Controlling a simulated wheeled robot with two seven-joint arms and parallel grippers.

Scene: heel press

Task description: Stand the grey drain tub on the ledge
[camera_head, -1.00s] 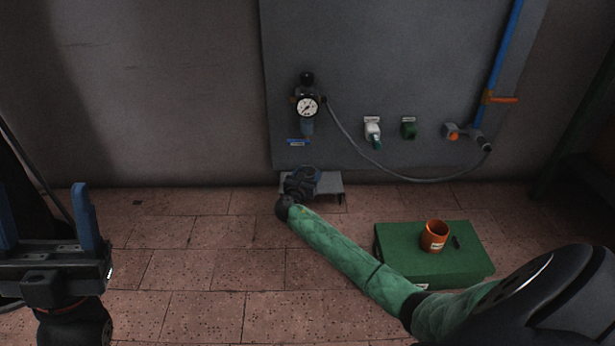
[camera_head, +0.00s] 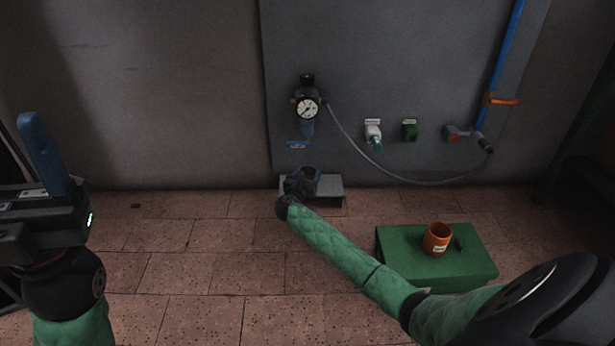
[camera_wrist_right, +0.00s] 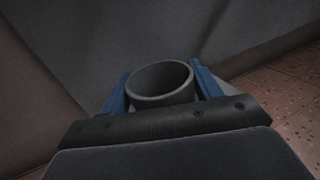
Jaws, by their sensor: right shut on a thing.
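The grey drain tub (camera_wrist_right: 160,82) sits between the blue fingers of my right gripper (camera_wrist_right: 163,88) in the right wrist view, its round open mouth showing. In the head view my right gripper (camera_head: 301,182) holds the tub (camera_head: 309,173) at the left part of the small grey ledge (camera_head: 329,187) at the foot of the wall panel. The gripper hides much of the tub, and I cannot tell whether its bottom touches the ledge. My left gripper (camera_head: 45,155) is at the left edge of the head view, away from the tub; only one finger shows clearly.
A green box (camera_head: 400,262) on the tiled floor carries an orange cup (camera_head: 437,239) and a small dark piece. A pressure gauge (camera_head: 308,108) hangs above the ledge, with a grey hose (camera_head: 365,165) curving right.

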